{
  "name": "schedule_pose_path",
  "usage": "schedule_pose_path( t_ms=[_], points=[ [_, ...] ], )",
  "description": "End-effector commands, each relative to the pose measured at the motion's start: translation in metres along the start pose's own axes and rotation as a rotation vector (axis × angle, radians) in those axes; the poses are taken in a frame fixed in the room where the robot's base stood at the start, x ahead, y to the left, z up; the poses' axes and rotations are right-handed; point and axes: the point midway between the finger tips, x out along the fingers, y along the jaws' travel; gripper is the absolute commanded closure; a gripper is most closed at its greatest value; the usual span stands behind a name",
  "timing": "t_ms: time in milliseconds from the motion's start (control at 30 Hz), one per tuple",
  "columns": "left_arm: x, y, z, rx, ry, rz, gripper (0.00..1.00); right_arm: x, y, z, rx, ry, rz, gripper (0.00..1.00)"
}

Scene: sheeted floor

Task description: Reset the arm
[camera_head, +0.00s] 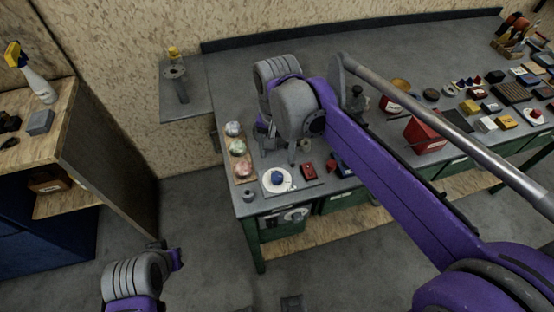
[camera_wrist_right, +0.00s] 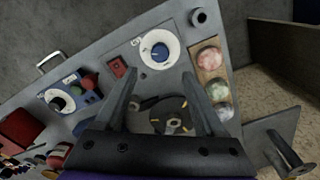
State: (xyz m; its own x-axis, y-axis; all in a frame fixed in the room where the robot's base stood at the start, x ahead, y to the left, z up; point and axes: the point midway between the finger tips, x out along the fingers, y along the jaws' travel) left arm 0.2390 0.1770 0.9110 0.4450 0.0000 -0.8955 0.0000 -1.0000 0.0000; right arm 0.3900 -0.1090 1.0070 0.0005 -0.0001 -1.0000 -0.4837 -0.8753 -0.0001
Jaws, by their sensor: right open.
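My right arm reaches over the workbench (camera_head: 225,85) from the right in the head view. My right gripper (camera_head: 281,150) hangs above the bench's near left part, partly hidden by its own wrist. In the right wrist view the right gripper (camera_wrist_right: 161,77) has its two fingers wide apart, with nothing between them.
A wooden shelf unit (camera_head: 95,130) stands at left. Open floor (camera_head: 200,205) lies between shelf and bench.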

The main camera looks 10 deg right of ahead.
Motion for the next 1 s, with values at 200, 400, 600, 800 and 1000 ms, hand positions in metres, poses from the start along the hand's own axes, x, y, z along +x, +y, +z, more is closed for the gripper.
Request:
schedule_pose_path(
  t_ms=[200,400,600,800,1000],
  points=[
    [-0.001,0.0,0.0,0.0,0.0,0.0,1.0,-0.008,0.0,0.0,0.0,0.0,0.0,0.29],
    [0.0,0.0,0.0,0.0,0.0,0.0,1.0,-0.008,0.0,0.0,0.0,0.0,0.0,0.29],
    [0.0,0.0,0.0,0.0,0.0,0.0,1.0,-0.008,0.0,0.0,0.0,0.0,0.0,0.29],
    [-0.002,0.0,-0.002,0.0,0.001,0.0,1.0,-0.004,0.017,0.01,-0.048,0.039,-0.028,0.29],
    [-0.007,0.0,-0.006,0.0,0.005,0.0,1.0,0.018,0.067,0.043,-0.22,0.188,-0.098,0.29]
  ],
)
